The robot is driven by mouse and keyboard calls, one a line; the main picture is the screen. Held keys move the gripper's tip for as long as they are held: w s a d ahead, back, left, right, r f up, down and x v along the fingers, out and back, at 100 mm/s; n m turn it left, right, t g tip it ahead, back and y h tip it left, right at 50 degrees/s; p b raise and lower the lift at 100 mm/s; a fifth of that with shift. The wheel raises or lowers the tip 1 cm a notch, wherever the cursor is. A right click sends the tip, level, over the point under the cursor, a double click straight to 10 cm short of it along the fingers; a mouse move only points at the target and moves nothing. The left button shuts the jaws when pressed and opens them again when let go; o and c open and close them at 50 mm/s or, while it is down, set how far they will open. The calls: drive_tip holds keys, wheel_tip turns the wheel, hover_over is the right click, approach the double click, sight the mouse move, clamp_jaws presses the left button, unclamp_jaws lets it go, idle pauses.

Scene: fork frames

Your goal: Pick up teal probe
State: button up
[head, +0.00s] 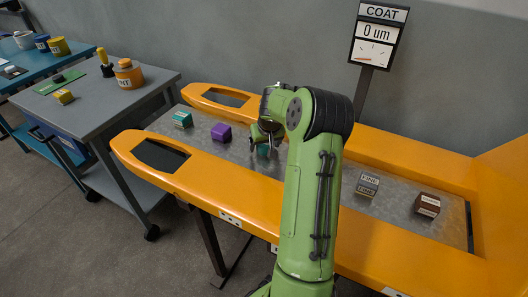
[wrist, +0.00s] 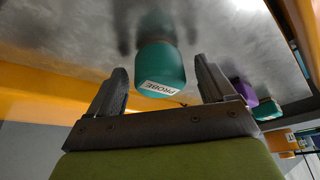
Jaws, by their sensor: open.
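The teal probe (wrist: 160,68), a rounded teal piece with a white PROBE label, is between the two fingers of my gripper (wrist: 160,75) in the wrist view. A gap shows on each side, and the fingers are open around it without visible contact. In the head view the teal probe (head: 263,152) is partly hidden under my gripper (head: 262,140), on the grey metal bed of the orange-framed bench.
A purple block (head: 221,132) and a teal labelled block (head: 182,119) sit left of the gripper. A silver block (head: 367,185) and a brown block (head: 427,204) sit right. The orange frame (head: 215,185) borders the bed. A COAT gauge (head: 375,45) reads 0 um.

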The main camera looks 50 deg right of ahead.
drive_tip(key=shift+c, duration=0.7)
drive_tip(key=shift+w, duration=0.1)
drive_tip(key=c, duration=1)
wheel_tip(320, 180, up, 10)
drive_tip(key=p, duration=0.4)
